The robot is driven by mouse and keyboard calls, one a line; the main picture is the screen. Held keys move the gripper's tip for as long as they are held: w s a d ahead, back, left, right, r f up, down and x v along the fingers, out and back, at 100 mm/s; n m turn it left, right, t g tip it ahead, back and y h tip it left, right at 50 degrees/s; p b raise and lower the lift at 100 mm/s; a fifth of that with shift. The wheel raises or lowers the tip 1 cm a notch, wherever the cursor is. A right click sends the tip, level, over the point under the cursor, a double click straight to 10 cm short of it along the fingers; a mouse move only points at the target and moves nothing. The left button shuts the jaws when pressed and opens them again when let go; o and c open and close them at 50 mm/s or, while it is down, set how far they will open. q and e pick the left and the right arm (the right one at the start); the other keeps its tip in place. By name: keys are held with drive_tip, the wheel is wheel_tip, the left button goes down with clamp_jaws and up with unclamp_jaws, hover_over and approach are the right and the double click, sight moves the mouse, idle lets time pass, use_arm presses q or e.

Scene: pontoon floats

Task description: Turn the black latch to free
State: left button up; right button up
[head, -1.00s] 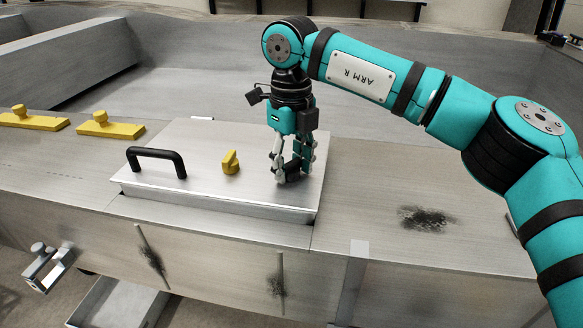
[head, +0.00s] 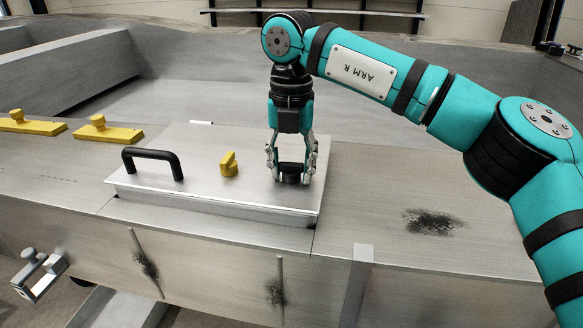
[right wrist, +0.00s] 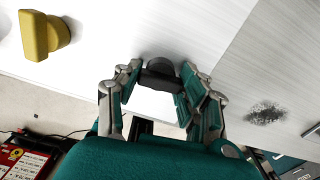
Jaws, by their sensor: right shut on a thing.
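The black latch (head: 291,178) is on the right part of the metal hatch lid (head: 255,160). My right gripper (head: 291,172) points straight down over it, with one finger on either side, and is shut on it. In the right wrist view my right gripper (right wrist: 158,96) has the dark latch (right wrist: 159,67) between its fingertips. The fingers hide part of the latch, so its exact angle is hard to read. My left gripper is in neither view.
A yellow latch (head: 229,164) and a black bar handle (head: 153,161) stand on the lid left of my gripper. Yellow plates with knobs (head: 107,132) lie farther left. The deck to the right is clear apart from a dark scuff (head: 432,222).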

sight(291, 163)
drive_tip(key=shift+w+r+m, duration=0.1)
drive_tip(key=shift+m, duration=0.5)
drive_tip(key=o, duration=1.2)
wheel_tip(291, 163, up, 12)
